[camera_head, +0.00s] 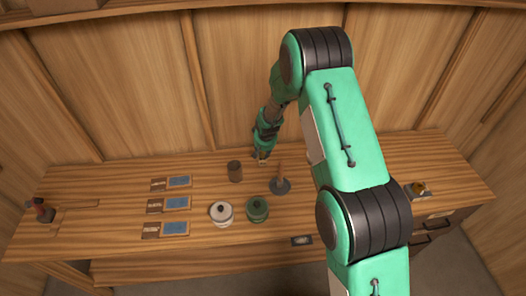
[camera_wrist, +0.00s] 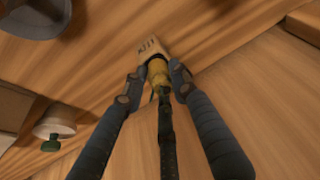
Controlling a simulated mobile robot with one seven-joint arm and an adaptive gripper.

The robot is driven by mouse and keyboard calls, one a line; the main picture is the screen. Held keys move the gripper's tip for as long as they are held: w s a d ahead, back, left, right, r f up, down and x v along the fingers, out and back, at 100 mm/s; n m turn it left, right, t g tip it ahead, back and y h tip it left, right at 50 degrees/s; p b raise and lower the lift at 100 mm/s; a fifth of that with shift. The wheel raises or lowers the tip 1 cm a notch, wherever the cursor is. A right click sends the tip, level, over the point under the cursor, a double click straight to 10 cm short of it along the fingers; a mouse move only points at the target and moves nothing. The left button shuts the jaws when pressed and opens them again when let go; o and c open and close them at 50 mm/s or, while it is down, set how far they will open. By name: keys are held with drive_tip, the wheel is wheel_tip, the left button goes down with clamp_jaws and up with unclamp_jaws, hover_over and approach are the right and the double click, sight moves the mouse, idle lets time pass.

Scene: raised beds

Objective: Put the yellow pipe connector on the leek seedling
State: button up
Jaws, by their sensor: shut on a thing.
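My gripper (camera_wrist: 157,76) has its two dark fingers closed on the yellow pipe connector (camera_wrist: 157,70), which sits between the fingertips in the wrist view. In the head view my gripper (camera_head: 262,154) is low at the back of the bench, near its middle. A small tan piece with dark marks (camera_wrist: 151,47) lies just beyond the connector. A narrow dark-green strip (camera_wrist: 165,125) runs between the fingers below the connector; I cannot tell what it is. I cannot make out a leek seedling for certain in either view.
A brown cup (camera_head: 235,171), a dark-based upright post (camera_head: 280,186), a white pot (camera_head: 221,214) and a green pot (camera_head: 257,209) stand near the gripper. Three flat brown-and-blue cards (camera_head: 168,205) lie to the left. A small item (camera_head: 417,189) is at right. The left bench (camera_head: 100,222) has bare room.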

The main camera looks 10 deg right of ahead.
drive_tip(key=o, duration=0.9)
drive_tip(key=shift+o, duration=0.2)
drive_tip(key=shift+r, duration=0.1)
drive_tip(key=shift+r, duration=0.4)
drive_tip(key=v, duration=1.1)
drive_tip(key=shift+s, duration=0.15)
drive_tip(key=shift+r, duration=0.15)
